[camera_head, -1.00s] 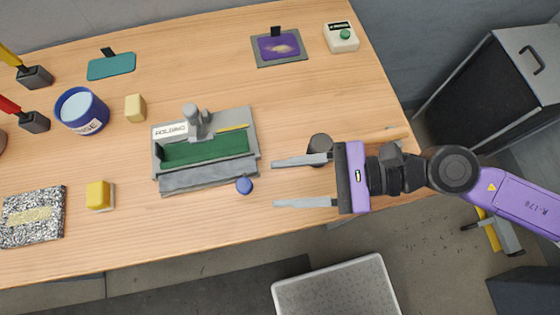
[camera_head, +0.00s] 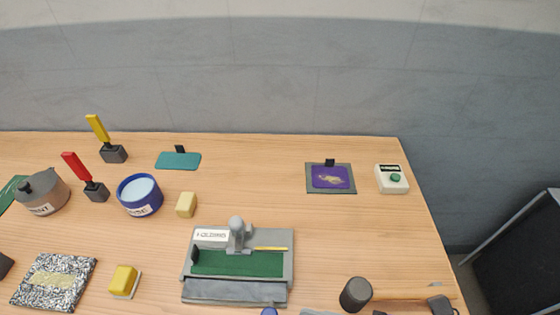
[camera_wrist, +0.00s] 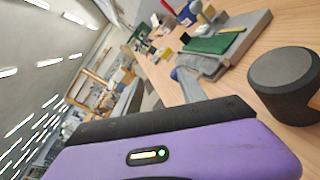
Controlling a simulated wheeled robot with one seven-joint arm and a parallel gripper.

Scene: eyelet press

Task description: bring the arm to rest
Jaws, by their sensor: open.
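My gripper (camera_wrist: 188,84) shows in the wrist view as a purple body along the bottom with one grey finger reaching toward the table. The other finger is hidden there. The jaws are open, and nothing shows held. In the head view only slivers of my arm show at the bottom edge. A mallet (camera_head: 356,293) with a dark round head and a wooden handle lies on the table close by. Its head also shows at the right of the wrist view (camera_wrist: 284,82), apart from the finger.
A grey fixture with a green bed (camera_head: 238,264) lies left of the mallet. A blue knob (camera_head: 269,312) is at the bottom edge. A purple card plate (camera_head: 330,178) and a green-button box (camera_head: 392,179) stand behind. The table (camera_head: 385,235) is bare between them and the mallet.

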